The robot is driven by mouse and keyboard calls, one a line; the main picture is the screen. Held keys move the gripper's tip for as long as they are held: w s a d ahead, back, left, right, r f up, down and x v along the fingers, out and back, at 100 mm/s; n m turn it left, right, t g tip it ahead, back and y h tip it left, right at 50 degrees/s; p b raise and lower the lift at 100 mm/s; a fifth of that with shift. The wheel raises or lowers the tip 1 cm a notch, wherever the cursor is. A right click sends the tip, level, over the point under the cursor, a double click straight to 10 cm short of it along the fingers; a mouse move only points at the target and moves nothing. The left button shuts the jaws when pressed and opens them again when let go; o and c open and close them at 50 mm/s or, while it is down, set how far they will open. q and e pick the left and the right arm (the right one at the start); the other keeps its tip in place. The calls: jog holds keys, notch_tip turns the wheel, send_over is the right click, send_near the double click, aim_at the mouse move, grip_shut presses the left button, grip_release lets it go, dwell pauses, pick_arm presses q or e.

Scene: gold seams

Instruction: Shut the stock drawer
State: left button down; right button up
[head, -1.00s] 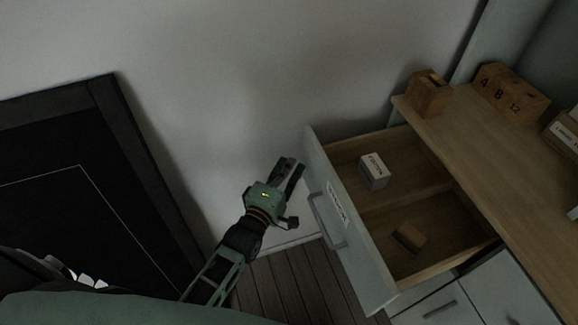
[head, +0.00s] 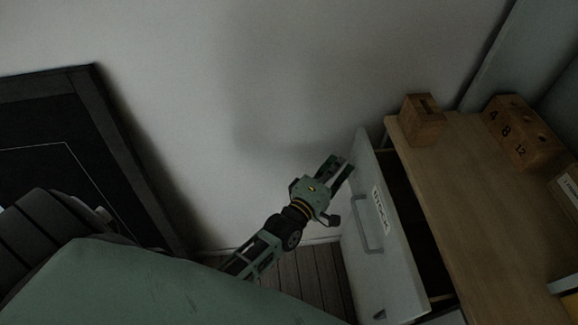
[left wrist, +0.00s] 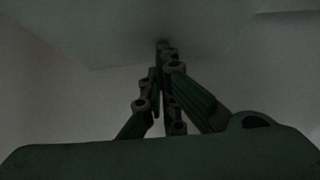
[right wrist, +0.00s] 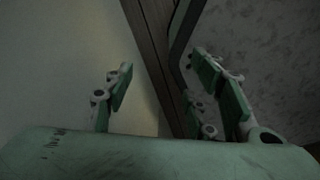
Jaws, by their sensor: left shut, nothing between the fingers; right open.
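The stock drawer (head: 388,250) has a pale front with a grey bar handle (head: 367,226) and a white label. It stands a little way out of the cabinet, with a narrow dark gap behind its front. My left gripper (head: 342,168) is shut and empty, its fingertips at the upper left part of the drawer front; the head view does not clearly show whether they touch. In the left wrist view the closed fingers (left wrist: 165,60) point at a pale surface. My right gripper (right wrist: 160,90) is open and empty in the right wrist view, away from the drawer.
The wooden worktop (head: 450,200) carries a slotted wooden block (head: 422,122) and a wooden block with numbers (head: 520,135). A dark framed panel (head: 120,150) leans at the left. Wooden floor (head: 300,280) shows left of the drawer.

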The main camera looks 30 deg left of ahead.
aim_at(356, 170)
pick_arm(q)
jog(key=w+d, duration=0.2)
jog(key=shift+d, duration=0.35)
jog(key=shift+w+d+b, duration=0.45)
jog(key=shift+w+d, duration=0.15)
jog(key=shift+d, duration=0.15)
jog(key=shift+w+d, duration=0.2)
jog(key=shift+d, duration=0.05)
jog(key=shift+w+d, duration=0.15)
jog(key=shift+d, duration=0.2)
jog(key=shift+r, duration=0.2)
pick_arm(e)
jog(key=shift+s+a+f, duration=0.35)
jog(key=shift+a+f, duration=0.15)
jog(key=shift+f, duration=0.1)
